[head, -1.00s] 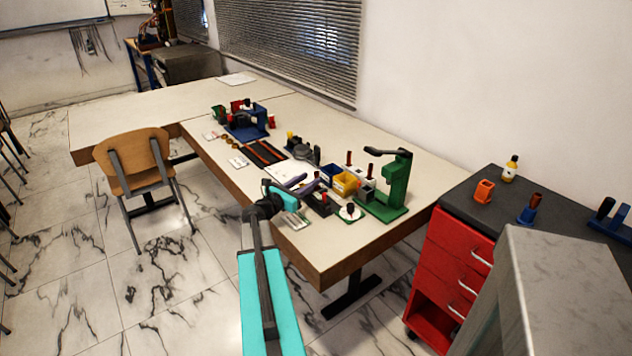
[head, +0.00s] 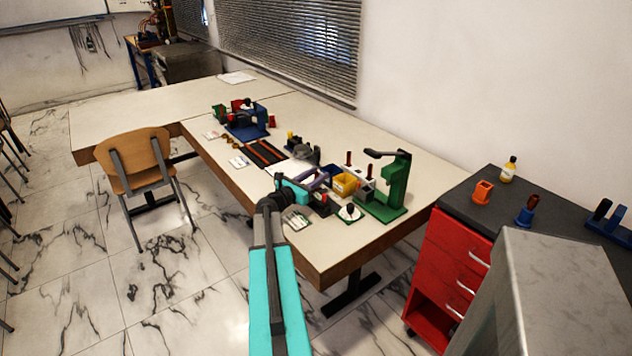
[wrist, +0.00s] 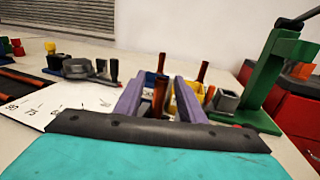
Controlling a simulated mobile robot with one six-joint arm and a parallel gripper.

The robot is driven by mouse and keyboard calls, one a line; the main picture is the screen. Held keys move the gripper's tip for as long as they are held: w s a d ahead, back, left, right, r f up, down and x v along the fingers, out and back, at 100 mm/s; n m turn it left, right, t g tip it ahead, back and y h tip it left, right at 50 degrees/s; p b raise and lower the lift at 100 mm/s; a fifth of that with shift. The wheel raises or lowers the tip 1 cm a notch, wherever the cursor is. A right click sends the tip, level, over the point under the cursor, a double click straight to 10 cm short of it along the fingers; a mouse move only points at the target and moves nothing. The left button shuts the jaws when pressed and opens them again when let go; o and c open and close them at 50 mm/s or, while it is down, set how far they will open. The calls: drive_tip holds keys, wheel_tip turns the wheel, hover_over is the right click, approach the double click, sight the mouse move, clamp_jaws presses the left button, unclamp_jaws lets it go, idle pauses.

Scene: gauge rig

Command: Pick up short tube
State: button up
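Two slim copper-brown tubes stand upright at the right of the bench; in the head view one is at the left (head: 348,158) and one at the right (head: 369,171), in a pale block. In the wrist view they rise beyond my fingers, one between them (wrist: 161,63) and one to the right (wrist: 203,71). I cannot tell which is the short tube. My gripper (wrist: 160,80) has its purple fingers apart, with nothing visibly held. A brown upright piece (wrist: 158,104) shows in the gap, apparently farther off.
A green press (head: 394,190) stands right of the tubes, a tall obstacle. Yellow (head: 345,184) and blue bins sit beside the block. A white sheet (wrist: 75,103) and black fixtures (wrist: 88,69) lie to the left. A red drawer cabinet (head: 450,262) stands at right.

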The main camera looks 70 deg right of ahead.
drive_tip(key=shift+c, duration=0.4)
clamp_jaws()
drive_tip(key=shift+r, duration=0.15)
drive_tip(key=shift+r+b, duration=0.5)
drive_tip(key=shift+r, duration=0.85)
drive_tip(key=shift+a+r, duration=0.25)
drive_tip(key=shift+r, duration=0.05)
drive_tip(key=b+v, duration=0.3)
drive_tip(key=v, duration=1.4)
drive_tip(key=shift+a, duration=0.25)
drive_tip(key=shift+w, duration=0.1)
